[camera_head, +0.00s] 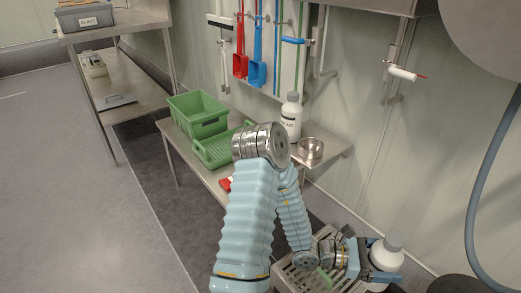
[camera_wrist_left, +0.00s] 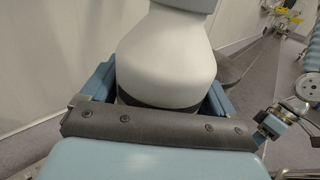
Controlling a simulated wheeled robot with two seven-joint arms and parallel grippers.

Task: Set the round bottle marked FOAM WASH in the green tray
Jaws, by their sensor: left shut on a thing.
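My left gripper (camera_head: 382,272) is at the lower right of the head view, shut on a white round bottle (camera_head: 387,254). The bottle also fills the middle of the left wrist view (camera_wrist_left: 165,60), between the two jaws, with a dark band low on its body and a grey cap. No lettering on it is readable. The shallow green tray (camera_head: 213,153) lies on the steel table, well to the left of the gripper and partly behind my arm.
A deeper green crate (camera_head: 205,128) stands beside the tray. Another white bottle with a grey cap (camera_head: 291,118) and a steel bowl (camera_head: 311,149) stand on the steel table (camera_head: 335,145). A small red item (camera_head: 226,184) lies at its near edge. Tools hang behind.

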